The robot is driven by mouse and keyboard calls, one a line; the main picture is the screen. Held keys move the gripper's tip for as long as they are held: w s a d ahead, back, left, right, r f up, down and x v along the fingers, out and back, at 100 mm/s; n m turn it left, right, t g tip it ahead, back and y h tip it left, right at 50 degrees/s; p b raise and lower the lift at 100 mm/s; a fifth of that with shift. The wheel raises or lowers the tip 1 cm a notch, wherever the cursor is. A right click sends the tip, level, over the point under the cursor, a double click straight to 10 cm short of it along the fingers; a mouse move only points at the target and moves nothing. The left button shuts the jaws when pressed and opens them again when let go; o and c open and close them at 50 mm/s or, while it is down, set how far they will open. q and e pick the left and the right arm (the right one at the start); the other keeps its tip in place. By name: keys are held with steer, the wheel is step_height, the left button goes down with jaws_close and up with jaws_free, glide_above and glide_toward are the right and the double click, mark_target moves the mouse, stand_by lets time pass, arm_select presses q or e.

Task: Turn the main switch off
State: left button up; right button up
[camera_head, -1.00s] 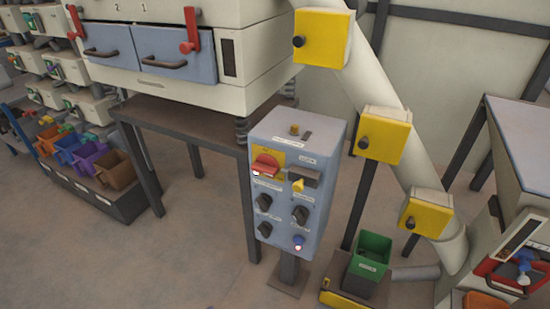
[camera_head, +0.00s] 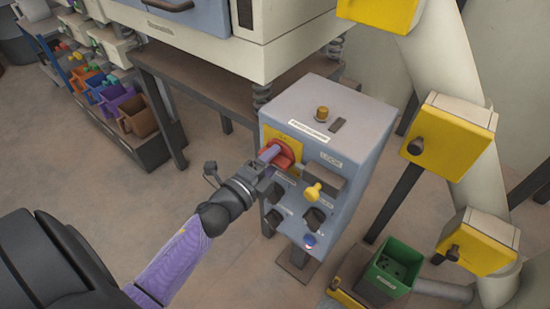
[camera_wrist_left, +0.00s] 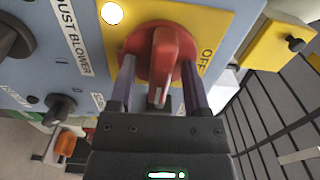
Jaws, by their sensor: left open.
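The main switch is a red rotary handle (camera_head: 281,153) on a yellow plate, at the upper left of the front of a blue-grey control box (camera_head: 345,115). In the left wrist view the red handle (camera_wrist_left: 165,62) fills the middle, and the word OFF shows on the yellow plate (camera_wrist_left: 212,30). My left gripper (camera_head: 268,166) is at the switch. In the left wrist view its open fingers (camera_wrist_left: 160,85) stand on either side of the handle's grip bar, with small gaps showing. My right gripper is not in view.
A green bin (camera_head: 392,268) and yellow boxes (camera_head: 450,135) on a pale pipe stand to the right. Coloured bins (camera_head: 118,100) sit at the left.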

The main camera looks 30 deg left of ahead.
arm_select(q)
steer(key=shift+w, duration=0.5)
jaws_close()
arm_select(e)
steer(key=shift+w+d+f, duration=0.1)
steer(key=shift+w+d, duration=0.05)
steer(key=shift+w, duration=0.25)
